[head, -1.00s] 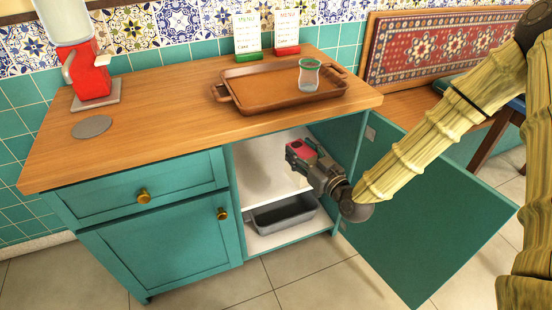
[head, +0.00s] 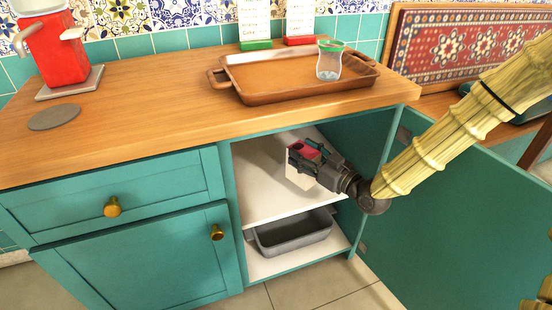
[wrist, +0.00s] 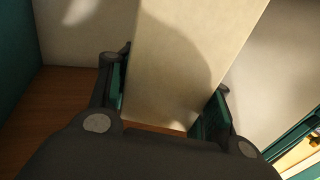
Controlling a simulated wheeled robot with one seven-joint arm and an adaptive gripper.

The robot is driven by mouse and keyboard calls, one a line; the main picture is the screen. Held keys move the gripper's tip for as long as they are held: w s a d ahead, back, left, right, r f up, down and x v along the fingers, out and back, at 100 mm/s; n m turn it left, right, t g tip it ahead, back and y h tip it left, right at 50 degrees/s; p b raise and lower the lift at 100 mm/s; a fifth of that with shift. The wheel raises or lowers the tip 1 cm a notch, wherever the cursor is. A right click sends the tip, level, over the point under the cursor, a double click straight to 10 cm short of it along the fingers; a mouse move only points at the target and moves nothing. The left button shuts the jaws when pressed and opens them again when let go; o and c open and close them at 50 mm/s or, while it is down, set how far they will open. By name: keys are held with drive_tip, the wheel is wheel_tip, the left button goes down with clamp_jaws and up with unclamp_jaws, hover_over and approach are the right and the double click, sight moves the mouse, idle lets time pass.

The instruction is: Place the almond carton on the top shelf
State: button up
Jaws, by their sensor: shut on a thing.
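The almond carton (head: 299,178), white with a red top, is inside the open cabinet, over the upper white shelf (head: 262,200). I cannot tell whether its base touches the shelf. My gripper (head: 309,163) is shut on the carton, reaching in from the right through the open doorway. In the wrist view the carton (wrist: 180,60) shows as a pale block between both fingers, its far parts out of frame. The gripper covers part of the carton in the head view.
The teal door (head: 440,215) stands open on the right, close to my arm. A grey bin (head: 293,233) sits on the lower shelf. The wooden countertop (head: 150,110) above holds a brown tray (head: 280,90) with a glass (head: 329,62). The left part of the upper shelf is clear.

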sight(290, 179)
drive_tip(key=w+a+f+b, duration=0.4)
drive_tip(key=w+a+b, duration=0.3)
drive_tip(key=w+a, duration=0.3)
drive_tip(key=shift+a+f, duration=0.4)
drive_tip(key=shift+a, duration=0.2)
drive_tip(key=shift+f, duration=0.15)
drive_tip(key=o, duration=1.3)
drive_tip(key=shift+o, duration=0.2)
drive_tip(key=p+v, duration=0.3)
drive_tip(key=v, duration=0.9)
drive_tip(key=shift+d+p, duration=0.1)
drive_tip(key=shift+p, duration=0.3)
